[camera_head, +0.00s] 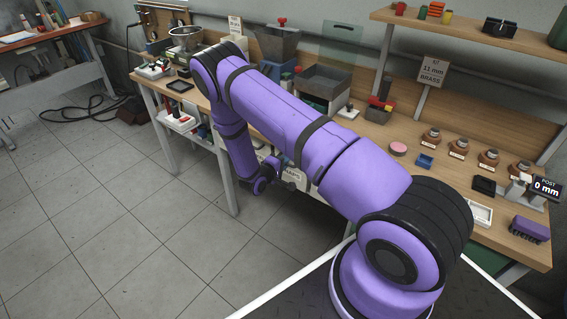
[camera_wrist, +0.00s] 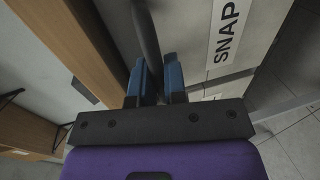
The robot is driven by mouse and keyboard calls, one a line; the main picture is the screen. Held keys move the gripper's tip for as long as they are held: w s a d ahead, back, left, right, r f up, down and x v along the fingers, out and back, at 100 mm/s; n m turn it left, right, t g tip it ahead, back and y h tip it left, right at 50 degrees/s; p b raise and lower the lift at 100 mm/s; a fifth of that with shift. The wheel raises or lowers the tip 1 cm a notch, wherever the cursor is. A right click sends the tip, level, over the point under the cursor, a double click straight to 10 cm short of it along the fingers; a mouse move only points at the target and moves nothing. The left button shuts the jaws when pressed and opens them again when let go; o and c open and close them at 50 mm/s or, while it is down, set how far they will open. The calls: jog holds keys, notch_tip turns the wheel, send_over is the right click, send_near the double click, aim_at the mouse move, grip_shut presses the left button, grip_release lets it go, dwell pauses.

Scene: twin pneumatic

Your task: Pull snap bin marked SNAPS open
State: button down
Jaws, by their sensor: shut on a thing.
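The snap bin (camera_wrist: 188,28) shows in the wrist view as a grey front with a white label (camera_wrist: 226,32) reading SNAP; the last letter is cut off by the frame's edge. A dark bar handle (camera_wrist: 144,32) runs down from the top edge in front of it. My gripper (camera_wrist: 154,76) has its blue fingertips on either side of this bar and is shut on it. In the head view my gripper (camera_head: 287,186) is low at the bench's front, below the top. My arm hides most of the bin there; how far it stands out cannot be told.
The wooden bench top (camera_head: 371,134) runs above the gripper, with its edge left in the wrist view. It carries a dark grey bin (camera_head: 326,82), a pink disc (camera_head: 398,149) and several copper-coloured parts. Tiled floor (camera_head: 145,215) in front is clear.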

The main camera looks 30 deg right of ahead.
jog(key=shift+a, duration=0.15)
jog(key=s+a+f+t+h, duration=0.2)
jog(key=s+a+f+h, duration=0.1)
jog(key=a+f+h, duration=0.3)
jog(key=shift+s+a+f+h, duration=0.15)
jog(key=shift+a+f+h, duration=0.15)
jog(key=shift+a, duration=1.1)
jog(key=c, duration=1.2)
grip_release()
